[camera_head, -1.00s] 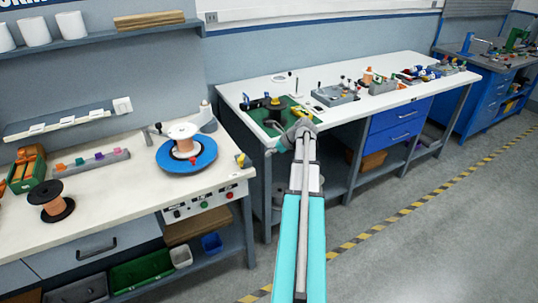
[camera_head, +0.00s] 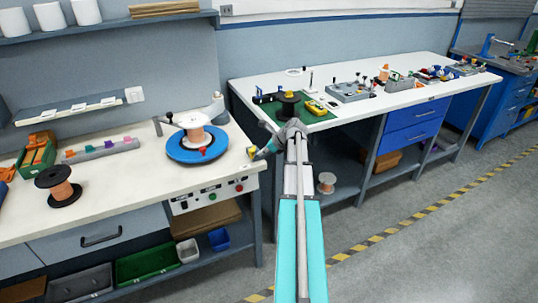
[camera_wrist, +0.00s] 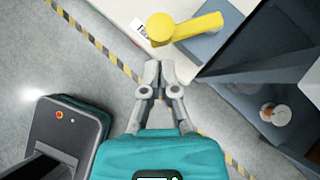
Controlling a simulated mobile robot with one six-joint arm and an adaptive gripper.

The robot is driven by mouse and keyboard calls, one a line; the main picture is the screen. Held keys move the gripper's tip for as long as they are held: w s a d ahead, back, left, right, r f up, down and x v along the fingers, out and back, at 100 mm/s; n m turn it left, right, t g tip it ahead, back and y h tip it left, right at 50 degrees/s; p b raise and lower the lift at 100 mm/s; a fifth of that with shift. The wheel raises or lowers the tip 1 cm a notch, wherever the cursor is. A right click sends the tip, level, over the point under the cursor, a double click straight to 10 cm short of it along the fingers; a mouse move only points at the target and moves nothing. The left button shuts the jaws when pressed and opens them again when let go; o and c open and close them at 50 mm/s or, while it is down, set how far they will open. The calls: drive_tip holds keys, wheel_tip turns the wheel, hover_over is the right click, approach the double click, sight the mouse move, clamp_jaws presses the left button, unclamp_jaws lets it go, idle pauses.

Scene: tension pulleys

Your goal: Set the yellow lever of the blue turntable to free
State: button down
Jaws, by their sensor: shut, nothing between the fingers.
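The blue turntable (camera_head: 190,153) lies flat on the left bench and carries a spool of copper-coloured wire (camera_head: 194,138). A yellow lever (camera_head: 251,152) sits at the bench's right front corner. In the wrist view the yellow lever (camera_wrist: 190,28) has a round hub at its left end and an arm pointing right, over a grey-blue base. My gripper (camera_head: 259,155) is just right of the lever in the head view. In the wrist view my gripper (camera_wrist: 158,67) is shut and empty, its fingertips apart from the lever, below the hub in the picture.
The bench front has a control panel (camera_head: 207,194) with buttons. A white-topped table (camera_head: 355,112) with a green mat stands to the right, across a gap. A black spool with copper wire (camera_head: 59,187) stands left on the bench. Open floor (camera_head: 420,220) lies at the right.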

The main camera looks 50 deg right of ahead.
drive_tip(key=shift+w+a, duration=0.3)
drive_tip(key=shift+w, duration=0.5)
drive_tip(key=shift+s, duration=0.1)
